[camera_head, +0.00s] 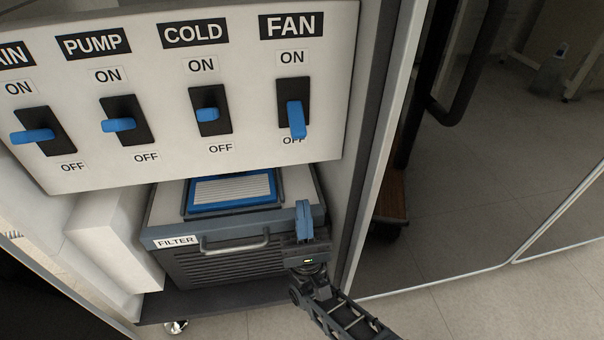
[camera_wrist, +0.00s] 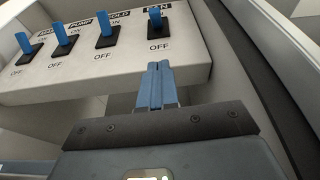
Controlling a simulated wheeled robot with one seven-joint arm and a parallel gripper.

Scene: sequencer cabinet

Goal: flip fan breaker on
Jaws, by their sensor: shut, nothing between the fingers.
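The fan breaker (camera_head: 296,118) is a blue lever on a black plate at the right end of the white panel (camera_head: 255,150). Its lever points down toward the OFF label in the head view. It also shows in the wrist view (camera_wrist: 155,18), at the top of the picture. My gripper (camera_head: 303,204) is shut and empty, with its blue fingertips pointing up. It is below the panel, under the fan breaker and apart from it. In the wrist view, the closed fingers (camera_wrist: 155,68) overlap the panel's lower edge, below the fan OFF label.
The cold (camera_head: 208,114), pump (camera_head: 119,125) and main (camera_head: 33,136) breakers sit left of the fan one, levers sticking outward. A filter box (camera_head: 230,245) with a handle stands below the panel. The cabinet's side wall and frame (camera_head: 378,150) rise close on the right.

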